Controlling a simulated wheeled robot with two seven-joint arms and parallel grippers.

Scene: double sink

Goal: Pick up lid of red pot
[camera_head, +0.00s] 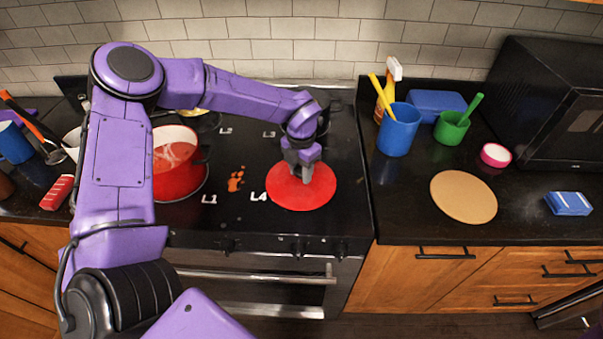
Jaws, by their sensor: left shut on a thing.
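The red pot (172,172) stands uncovered on the stove's left side near the L1 mark, partly hidden by my left arm. The round red lid (288,196) is at the L4 mark, to the right of the pot. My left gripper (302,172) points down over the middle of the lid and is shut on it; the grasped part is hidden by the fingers. I cannot tell whether the lid touches the stove top. My right gripper is not in view.
The black stove top (335,130) has a small orange item (236,180) between pot and lid. The right counter holds a blue cup (398,130), a green cup (452,127), a round tan board (463,197), a blue sponge (568,203) and a black microwave (548,100).

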